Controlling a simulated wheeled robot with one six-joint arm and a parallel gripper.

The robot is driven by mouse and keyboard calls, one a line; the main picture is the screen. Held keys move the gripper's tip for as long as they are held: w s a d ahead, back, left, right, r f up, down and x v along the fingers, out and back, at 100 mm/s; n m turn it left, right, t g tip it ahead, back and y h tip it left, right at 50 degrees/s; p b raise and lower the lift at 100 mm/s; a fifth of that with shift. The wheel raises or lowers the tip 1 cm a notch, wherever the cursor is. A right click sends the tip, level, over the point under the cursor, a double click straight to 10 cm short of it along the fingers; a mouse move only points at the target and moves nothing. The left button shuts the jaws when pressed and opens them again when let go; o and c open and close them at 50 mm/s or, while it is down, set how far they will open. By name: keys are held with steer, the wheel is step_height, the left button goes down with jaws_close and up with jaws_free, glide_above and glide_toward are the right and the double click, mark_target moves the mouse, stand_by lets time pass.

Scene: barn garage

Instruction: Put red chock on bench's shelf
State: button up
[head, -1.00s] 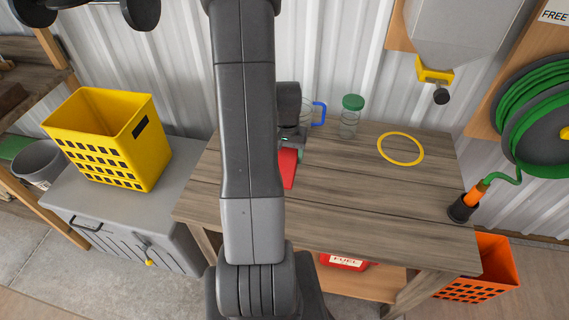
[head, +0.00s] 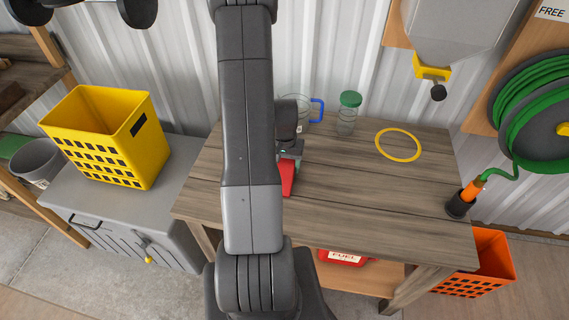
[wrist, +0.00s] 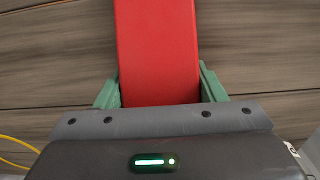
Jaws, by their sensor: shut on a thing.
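The red chock (head: 287,178) is at the bench top, just right of my arm in the head view; part of it is hidden by my arm. In the wrist view the red chock (wrist: 157,50) reaches up from between the green fingers of my gripper (wrist: 160,92), which is shut on it. I cannot tell whether the chock touches the wood. The bench (head: 400,205) has a plank top and a lower shelf (head: 375,283). A red fuel can (head: 342,258) stands on that shelf.
A jar with a green lid (head: 348,113), a clear mug with a blue handle (head: 317,110) and a yellow ring (head: 398,145) are on the bench top. A yellow crate (head: 105,135) stands on a grey chest at left. An orange crate (head: 480,265) is at right.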

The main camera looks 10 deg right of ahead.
steer(key=o, duration=1.4)
steer(key=shift+f, duration=0.1)
